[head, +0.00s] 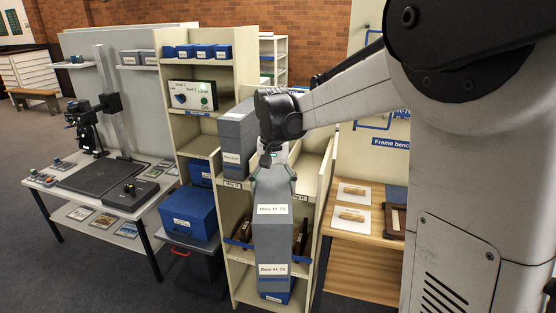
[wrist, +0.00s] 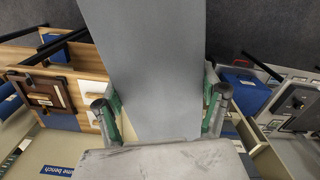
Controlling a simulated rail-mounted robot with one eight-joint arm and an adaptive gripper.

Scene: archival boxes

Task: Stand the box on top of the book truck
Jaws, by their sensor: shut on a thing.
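A tall grey box (head: 272,236) with two white labels reading about "Box H-75" hangs upright in front of the shelving. My gripper (head: 272,178) is shut on its upper part from above. In the wrist view the box (wrist: 155,60) fills the middle, with the green-padded fingers of my gripper (wrist: 163,105) on either side of it. The lower end of the box is clear of the floor in the head view. No book truck can be named for sure; a low dark unit (head: 196,268) with a red handle stands at left under a blue box (head: 189,213).
The cream shelving (head: 237,272) is close behind the held box. Another grey box (head: 237,140) stands on its shelf, left of my gripper. A wooden bench (head: 362,250) with cards is at right. A copy stand table (head: 95,190) is at left. Floor at lower left is clear.

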